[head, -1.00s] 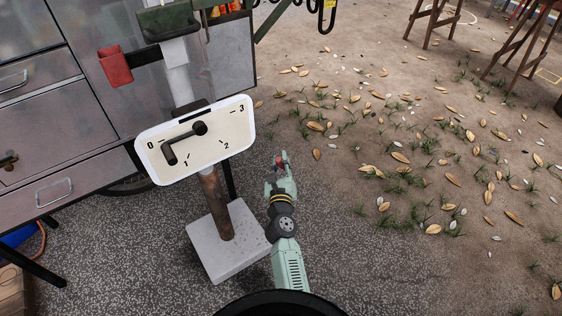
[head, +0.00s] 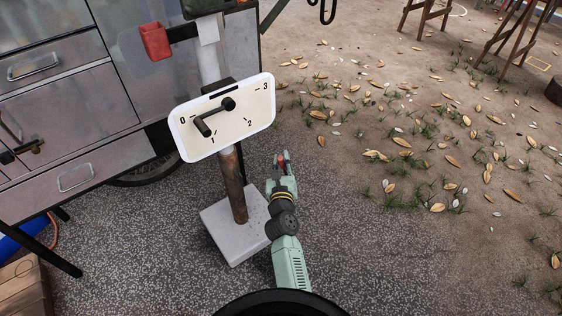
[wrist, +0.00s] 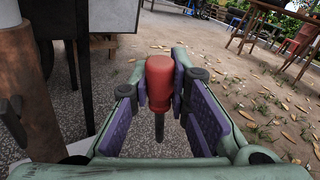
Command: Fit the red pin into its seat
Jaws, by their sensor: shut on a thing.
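The red pin (wrist: 159,82) is upright between the purple pads of my gripper (wrist: 160,100) in the wrist view, its dark shank pointing down. My gripper is shut on the pin, in the air right of the post. A white dial plate (head: 222,117) numbered 0 to 3, with a black crank handle, sits on the post. I cannot tell from these views where the pin's seat is.
The rusty post (head: 233,185) stands on a pale square base (head: 220,226) close to my arm. A red cup-like holder (head: 155,41) sits upper left, before grey metal cabinets (head: 72,110). Leaf-strewn ground (head: 400,150) lies open to the right.

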